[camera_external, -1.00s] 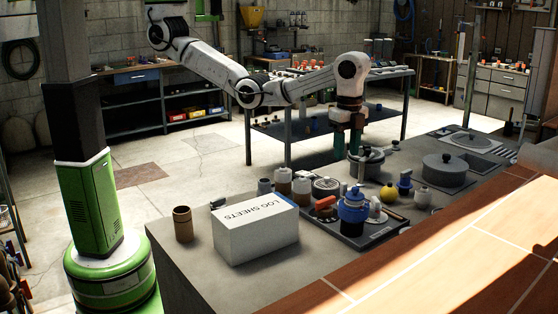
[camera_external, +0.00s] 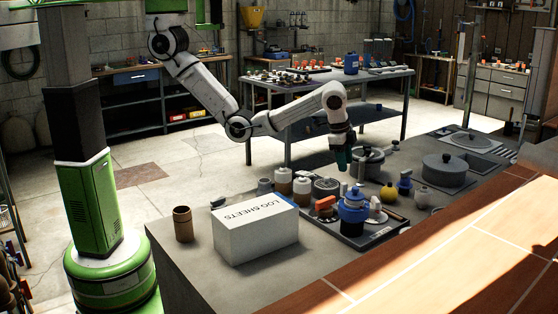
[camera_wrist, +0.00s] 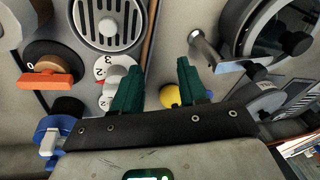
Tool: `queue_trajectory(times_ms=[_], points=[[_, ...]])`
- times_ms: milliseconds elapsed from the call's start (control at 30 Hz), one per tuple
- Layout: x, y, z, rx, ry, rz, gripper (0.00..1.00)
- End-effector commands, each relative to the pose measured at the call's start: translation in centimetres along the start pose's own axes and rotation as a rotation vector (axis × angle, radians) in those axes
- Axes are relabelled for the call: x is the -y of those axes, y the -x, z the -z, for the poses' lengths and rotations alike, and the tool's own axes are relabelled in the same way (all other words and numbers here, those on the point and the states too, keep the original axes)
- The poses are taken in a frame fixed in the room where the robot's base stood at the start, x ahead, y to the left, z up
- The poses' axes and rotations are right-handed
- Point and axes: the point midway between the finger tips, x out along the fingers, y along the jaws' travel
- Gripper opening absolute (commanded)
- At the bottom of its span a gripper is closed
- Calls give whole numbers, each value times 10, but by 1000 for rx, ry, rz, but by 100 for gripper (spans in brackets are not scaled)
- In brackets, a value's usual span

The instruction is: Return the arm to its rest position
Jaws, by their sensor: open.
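My gripper (camera_external: 343,160) hangs at the end of my white arm over the grey counter (camera_external: 190,262), above and behind the cluster of small items. Its two green fingers show apart in the wrist view (camera_wrist: 158,85), with nothing held between them. A yellow ball-like item (camera_wrist: 170,96) shows beyond the gap between the fingers, and it also stands on the counter in the external view (camera_external: 390,194). The arm is bent and stretched out to the right from its mount at the upper left.
A metal table (camera_external: 330,84) stands behind the arm. Open floor (camera_external: 185,160) lies left of the counter.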

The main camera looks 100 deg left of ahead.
Motion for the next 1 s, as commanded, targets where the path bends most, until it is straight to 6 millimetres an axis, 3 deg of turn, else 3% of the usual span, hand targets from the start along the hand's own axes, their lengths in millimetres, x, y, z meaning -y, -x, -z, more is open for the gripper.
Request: queue_trajectory(times_ms=[33, 200, 400, 500, 567, 667, 867, 1000], points=[[23, -24, -27, -11, 86, 36, 43], [86, -60, -112, -64, 371, 167, 43], [127, -72, -201, -116, 627, 298, 43], [128, -72, -234, -131, 703, 333, 43], [119, -72, -248, -135, 723, 334, 43], [90, -73, -264, -126, 714, 300, 43], [-2, -76, -288, -70, 593, 148, 43], [-70, -70, -315, -16, 489, 30, 43]])
